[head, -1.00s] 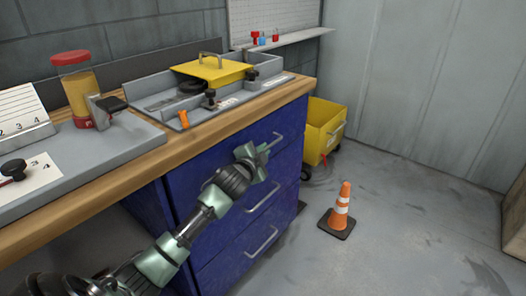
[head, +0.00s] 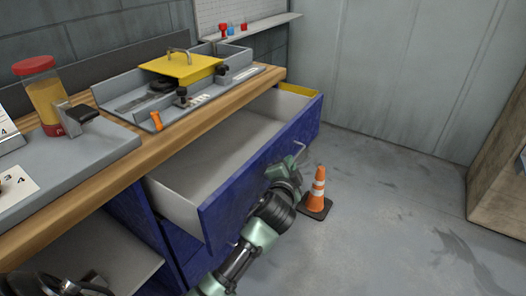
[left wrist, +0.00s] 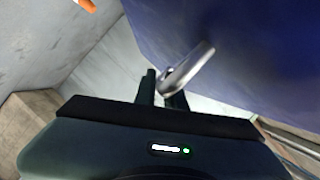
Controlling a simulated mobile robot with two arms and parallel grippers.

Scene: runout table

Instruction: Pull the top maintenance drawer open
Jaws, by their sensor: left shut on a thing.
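The top maintenance drawer (head: 252,172) of the blue cabinet stands far out from under the wooden worktop. Its pale grey inside (head: 215,150) shows and looks empty. My left gripper (head: 297,160) is at the drawer's front and shut on its metal bar handle (head: 301,148). In the left wrist view the handle (left wrist: 190,68) runs between the two fingers (left wrist: 162,90), against the blue drawer front (left wrist: 240,45). The fingertips are partly hidden in the head view. My right gripper is in neither view.
The wooden worktop (head: 105,180) carries a grey tray with a yellow lidded box (head: 180,68) and a red-capped jar (head: 45,95). An orange cone (head: 317,190) stands on the floor just beyond the drawer. A wooden crate (head: 497,175) is at the right. The floor between is clear.

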